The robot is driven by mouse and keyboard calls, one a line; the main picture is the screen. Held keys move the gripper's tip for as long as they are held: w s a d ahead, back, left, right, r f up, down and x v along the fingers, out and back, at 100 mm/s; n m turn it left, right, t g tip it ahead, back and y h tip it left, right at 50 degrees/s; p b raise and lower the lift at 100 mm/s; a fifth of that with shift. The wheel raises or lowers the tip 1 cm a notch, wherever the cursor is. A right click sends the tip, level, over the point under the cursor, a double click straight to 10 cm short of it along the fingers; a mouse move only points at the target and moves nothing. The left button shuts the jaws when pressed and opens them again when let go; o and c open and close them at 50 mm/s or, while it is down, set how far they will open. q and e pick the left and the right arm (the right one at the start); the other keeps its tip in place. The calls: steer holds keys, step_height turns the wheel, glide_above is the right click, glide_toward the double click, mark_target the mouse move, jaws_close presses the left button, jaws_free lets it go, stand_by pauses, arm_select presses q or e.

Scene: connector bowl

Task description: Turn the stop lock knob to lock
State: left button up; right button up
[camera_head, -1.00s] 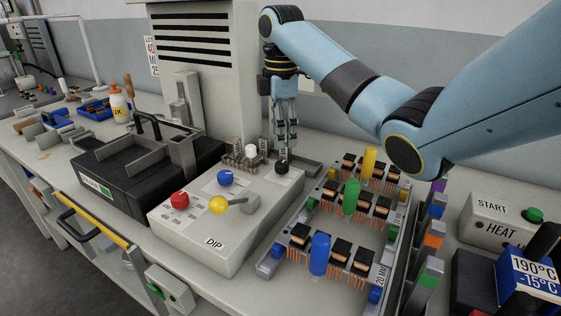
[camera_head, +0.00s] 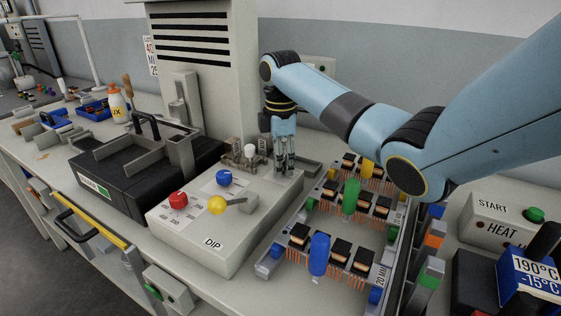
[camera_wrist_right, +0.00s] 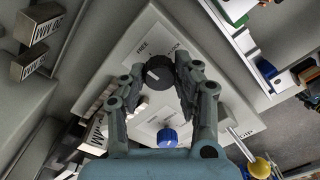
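The black stop lock knob (camera_wrist_right: 158,73) sits on a white plate marked FREE and LOCK in the right wrist view. A small pale mark shows on its face, but I cannot tell exactly where it points. My right gripper (camera_wrist_right: 158,70) is open and points down, with one finger on each side of the knob. A small gap seems to show between fingers and knob. In the head view the right gripper (camera_head: 285,168) stands over the back right corner of the DIP control box (camera_head: 213,243) and hides the knob. My left gripper is not in view.
The box also carries a blue knob (camera_head: 224,177), a red knob (camera_head: 178,200) and a yellow-ended lever (camera_head: 218,205). A component rack (camera_head: 388,260) stands to the right.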

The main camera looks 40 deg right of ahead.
jaws_close()
steer(key=shift+r+m+p, duration=0.15)
steer(key=shift+m+p, duration=0.15)
steer(key=shift+p, duration=0.4)
steer(key=m+p, duration=0.6)
steer(key=p, duration=0.2)
steer(key=shift+m, duration=0.3)
steer(key=m+p, duration=0.2)
steer(key=shift+m, duration=0.4)
steer(key=m+p, duration=0.1)
steer(key=m, duration=0.1)
steer(key=shift+m+p, duration=0.3)
steer(key=m+p, duration=0.2)
steer(key=m, duration=0.3)
steer(key=shift+d+m, duration=0.1)
steer(key=shift+m, duration=0.2)
steer(key=shift+w, duration=0.1)
steer(key=o, duration=0.6)
jaws_free()
steer(key=shift+c, duration=0.2)
